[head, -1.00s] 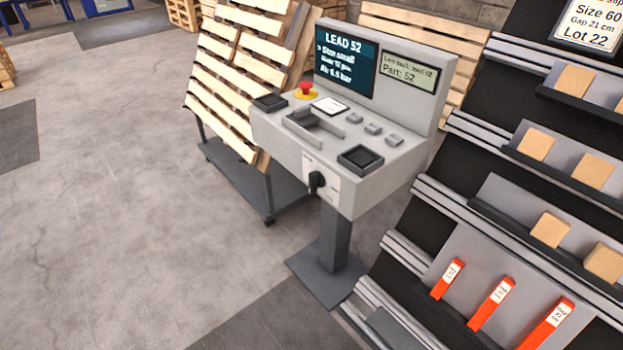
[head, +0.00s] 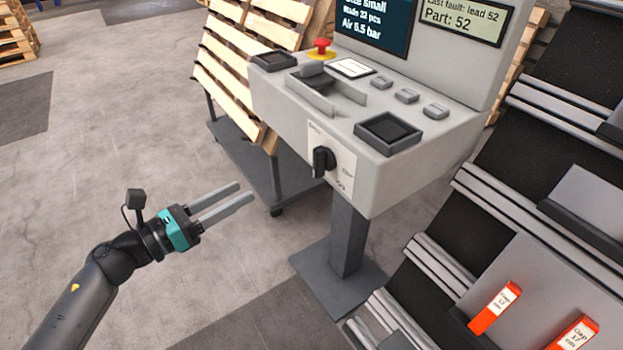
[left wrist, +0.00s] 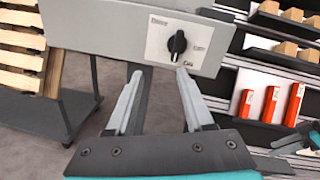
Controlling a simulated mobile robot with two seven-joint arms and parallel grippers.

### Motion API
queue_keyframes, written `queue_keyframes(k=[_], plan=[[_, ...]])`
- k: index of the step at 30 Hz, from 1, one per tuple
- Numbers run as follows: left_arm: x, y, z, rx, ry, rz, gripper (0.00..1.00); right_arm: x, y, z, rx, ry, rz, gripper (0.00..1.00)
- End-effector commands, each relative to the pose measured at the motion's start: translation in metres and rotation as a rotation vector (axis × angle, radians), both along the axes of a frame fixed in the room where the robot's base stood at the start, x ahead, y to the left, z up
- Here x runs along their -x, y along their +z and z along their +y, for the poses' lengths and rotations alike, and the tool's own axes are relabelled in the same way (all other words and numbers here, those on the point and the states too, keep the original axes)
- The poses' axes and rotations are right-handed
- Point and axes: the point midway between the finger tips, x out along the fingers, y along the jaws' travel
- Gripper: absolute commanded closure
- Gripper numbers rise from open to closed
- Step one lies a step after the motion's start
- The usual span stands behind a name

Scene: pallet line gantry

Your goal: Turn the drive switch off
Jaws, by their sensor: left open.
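The drive switch (head: 322,162) is a black rotary knob on a white plate (head: 342,170) on the front face of the grey console. It also shows in the left wrist view (left wrist: 177,44), where the knob stands about upright. The plate's small labels are hard to read. My left gripper (head: 246,192) is open and empty, to the left of the knob and a little lower, apart from the console. In the left wrist view its two fingers (left wrist: 160,80) point toward the console, below the knob.
The console (head: 300,125) stands on a post and carries a red stop button (head: 321,48), several grey buttons and black trays. A cart with wooden slats (head: 245,75) stands behind it. A sloped rack (head: 560,235) with orange pieces is close on the right. Floor at left is clear.

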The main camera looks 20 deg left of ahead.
Motion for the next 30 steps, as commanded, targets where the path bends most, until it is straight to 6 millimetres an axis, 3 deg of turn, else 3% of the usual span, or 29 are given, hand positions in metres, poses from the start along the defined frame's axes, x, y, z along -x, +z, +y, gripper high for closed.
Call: queue_keyframes(k=[4, 10, 30], plan=[[0.008, 0.012, -0.014, -0.179, -0.081, -0.111, 0.47, 0.0, 0.013, 0.0, -0.001, -0.001, -0.017, 0.5], [0.003, 0.018, -0.025, -0.235, -0.108, -0.147, 0.47, 0.001, 0.022, 0.0, -0.003, -0.002, -0.024, 0.5], [-0.083, 0.018, -0.091, -0.228, -0.102, -0.145, 0.47, 0.001, 0.041, 0.0, -0.007, -0.004, -0.052, 0.5]])
